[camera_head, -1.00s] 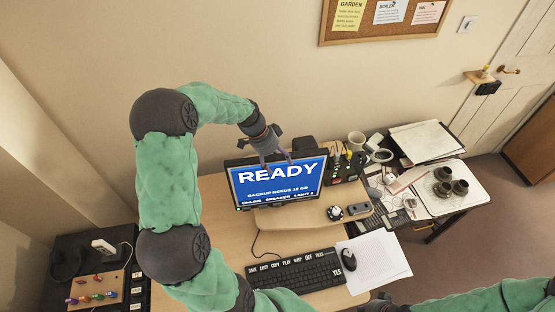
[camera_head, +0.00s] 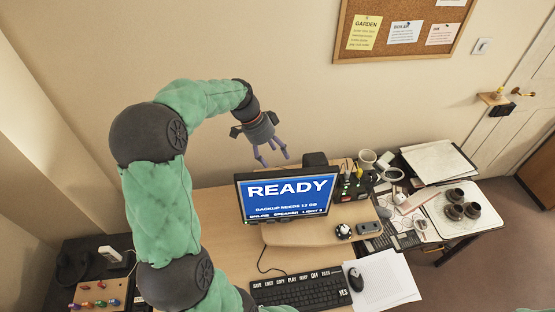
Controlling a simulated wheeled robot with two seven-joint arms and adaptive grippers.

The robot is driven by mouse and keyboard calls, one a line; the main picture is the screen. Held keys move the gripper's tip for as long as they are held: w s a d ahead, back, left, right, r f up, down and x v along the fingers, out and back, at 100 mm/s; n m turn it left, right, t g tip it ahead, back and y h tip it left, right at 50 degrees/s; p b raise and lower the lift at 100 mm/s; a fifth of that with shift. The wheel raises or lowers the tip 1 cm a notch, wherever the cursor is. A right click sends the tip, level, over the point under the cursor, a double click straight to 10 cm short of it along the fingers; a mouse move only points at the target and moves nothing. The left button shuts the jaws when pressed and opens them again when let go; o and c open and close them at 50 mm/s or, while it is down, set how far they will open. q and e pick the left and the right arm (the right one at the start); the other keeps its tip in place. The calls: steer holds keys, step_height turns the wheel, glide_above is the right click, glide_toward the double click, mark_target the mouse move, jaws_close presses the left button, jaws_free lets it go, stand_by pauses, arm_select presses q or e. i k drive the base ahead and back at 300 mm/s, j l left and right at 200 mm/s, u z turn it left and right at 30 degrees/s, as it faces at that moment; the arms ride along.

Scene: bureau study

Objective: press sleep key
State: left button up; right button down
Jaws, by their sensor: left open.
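The black keyboard (camera_head: 300,293) lies on the desk below the monitor, at the bottom of the view. Its top row has white word labels, and a YES key is at its right end. I cannot make out a label reading sleep. The monitor (camera_head: 287,199) reads READY, with smaller lines about a backup below. My left gripper (camera_head: 271,160) is open and empty, fingers pointing down, above and behind the monitor's top edge in the picture. It is well away from the keyboard. My right gripper is out of view.
A mouse (camera_head: 355,279) rests on white paper (camera_head: 385,281) right of the keyboard. A round black-and-white knob (camera_head: 343,231) and a small grey box (camera_head: 369,228) stand on the monitor shelf. A side table (camera_head: 463,226) holds dark cups.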

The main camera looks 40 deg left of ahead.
mark_target(304, 278)
steer(key=k, duration=1)
